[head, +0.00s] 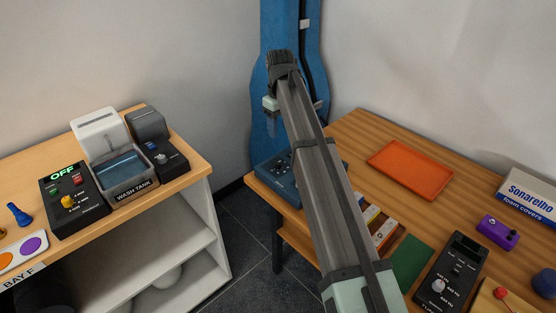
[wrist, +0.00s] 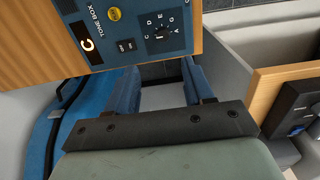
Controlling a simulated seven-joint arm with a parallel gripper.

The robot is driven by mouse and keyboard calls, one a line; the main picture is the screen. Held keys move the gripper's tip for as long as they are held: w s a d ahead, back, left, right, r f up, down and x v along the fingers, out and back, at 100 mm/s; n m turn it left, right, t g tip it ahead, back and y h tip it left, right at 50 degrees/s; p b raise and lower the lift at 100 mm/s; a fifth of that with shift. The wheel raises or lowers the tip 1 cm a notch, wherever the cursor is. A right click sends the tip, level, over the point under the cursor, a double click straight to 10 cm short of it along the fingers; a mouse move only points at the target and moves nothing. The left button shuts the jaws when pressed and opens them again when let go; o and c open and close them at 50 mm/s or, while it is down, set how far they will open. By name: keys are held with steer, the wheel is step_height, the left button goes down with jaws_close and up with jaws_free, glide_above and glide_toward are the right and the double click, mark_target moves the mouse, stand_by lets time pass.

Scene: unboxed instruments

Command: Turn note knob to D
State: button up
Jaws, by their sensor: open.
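The blue tone box (head: 277,172) stands at the left end of the right wooden table in the head view, partly hidden behind my arm. The wrist view shows its panel (wrist: 130,30) sideways, with a lit display (wrist: 87,45) reading C. The black note knob (wrist: 160,32) sits amid the letters C, D, E, G and A; its pointer is too small to read surely. My gripper (wrist: 163,85) is open and empty, its two blue fingers apart below the panel in the wrist view, touching nothing. In the head view my gripper (head: 271,128) is small, above and behind the box.
A yellow button (wrist: 115,14) and two small dark buttons (wrist: 126,46) are near the knob. A blue instrument case (head: 271,30) leans behind the table. An orange tray (head: 411,169) and a black device (head: 452,271) are further right. The wash tank (head: 130,176) stands on the left bench.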

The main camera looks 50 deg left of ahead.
mark_target(278, 162)
steer(key=f, duration=1.3)
steer(key=shift+s+a+f, duration=0.1)
steer(key=shift+s+f, duration=0.15)
steer(key=shift+f, duration=0.1)
steer(key=shift+c, duration=0.5)
jaws_close()
